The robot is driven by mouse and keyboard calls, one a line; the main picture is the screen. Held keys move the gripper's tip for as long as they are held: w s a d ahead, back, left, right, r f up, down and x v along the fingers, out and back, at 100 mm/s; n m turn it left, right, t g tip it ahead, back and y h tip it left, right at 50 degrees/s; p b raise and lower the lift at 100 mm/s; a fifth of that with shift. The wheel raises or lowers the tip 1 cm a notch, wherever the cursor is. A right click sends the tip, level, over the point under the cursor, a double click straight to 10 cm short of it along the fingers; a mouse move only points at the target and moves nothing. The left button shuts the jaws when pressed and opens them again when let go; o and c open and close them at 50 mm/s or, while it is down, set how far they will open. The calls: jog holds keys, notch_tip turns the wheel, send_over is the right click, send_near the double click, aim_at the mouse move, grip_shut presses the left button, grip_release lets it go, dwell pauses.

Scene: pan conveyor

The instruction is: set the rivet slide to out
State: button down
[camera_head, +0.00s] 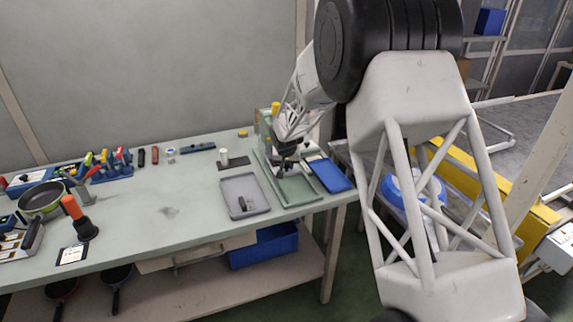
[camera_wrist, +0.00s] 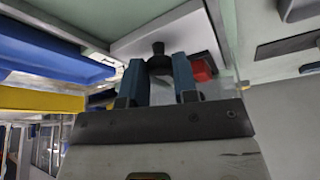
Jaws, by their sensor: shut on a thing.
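My gripper (camera_head: 284,167) is low over the green fixture (camera_head: 312,182) near the right end of the bench. In the wrist view its two blue fingers (camera_wrist: 159,66) are shut on a black knob (camera_wrist: 158,48). The knob stands on a pale grey plate (camera_wrist: 135,42), which appears to be part of the rivet slide.
A grey tray (camera_head: 262,205) with a dark part in it lies left of the fixture, and a blue tray (camera_head: 331,175) lies close on its right. A white cup (camera_head: 224,156) stands behind the grey tray. Pans and tools fill the left end of the bench.

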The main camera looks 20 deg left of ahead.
jog(key=shift+s+d, duration=0.1)
jog(key=shift+s+d, duration=4.85)
jog(key=c, duration=0.9)
grip_release()
jog(key=shift+r, duration=0.2)
jog(key=v, duration=0.7)
jog(key=shift+r, duration=0.15)
jog(key=shift+s, duration=0.1)
